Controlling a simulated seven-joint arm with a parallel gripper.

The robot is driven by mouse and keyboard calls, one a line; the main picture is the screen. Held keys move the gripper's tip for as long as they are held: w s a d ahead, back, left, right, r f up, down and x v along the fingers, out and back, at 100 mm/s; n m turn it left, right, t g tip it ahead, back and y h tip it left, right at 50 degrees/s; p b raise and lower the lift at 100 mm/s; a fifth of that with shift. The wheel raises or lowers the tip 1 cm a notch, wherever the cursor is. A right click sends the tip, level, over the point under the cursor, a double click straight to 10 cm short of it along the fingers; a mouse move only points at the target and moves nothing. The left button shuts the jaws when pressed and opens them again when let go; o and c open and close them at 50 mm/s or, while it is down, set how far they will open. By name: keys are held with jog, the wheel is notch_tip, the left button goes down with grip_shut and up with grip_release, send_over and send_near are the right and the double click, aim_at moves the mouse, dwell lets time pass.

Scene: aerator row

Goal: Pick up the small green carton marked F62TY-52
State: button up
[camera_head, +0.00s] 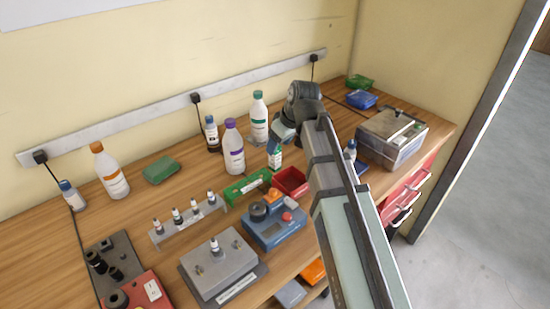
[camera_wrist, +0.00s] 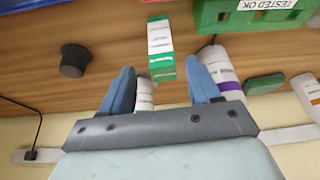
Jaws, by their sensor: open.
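A small white and green carton (camera_head: 275,158) stands on the wooden bench behind the red bin, partly hidden by my gripper. In the wrist view the carton (camera_wrist: 160,40) shows a white printed side and a green end; I cannot read its marking. My gripper (camera_head: 280,139) is above the carton. In the wrist view my gripper (camera_wrist: 159,68) is open, with blue fingers apart and the carton just beyond and between their tips. I cannot tell how large the gap to it is.
A purple-capped bottle (camera_head: 233,148), a green-capped bottle (camera_head: 259,118) and a dark bottle (camera_head: 212,135) stand close by. A green bin (camera_head: 246,187) and a red bin (camera_head: 291,181) lie in front. A metal-topped box (camera_head: 391,138) is at the right.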

aim_at(275, 158)
jog(key=shift+x, duration=3.3)
jog(key=shift+s, duration=0.2)
jog(key=shift+c, duration=0.3)
jog(key=c, duration=1)
jog(key=shift+r, duration=0.1)
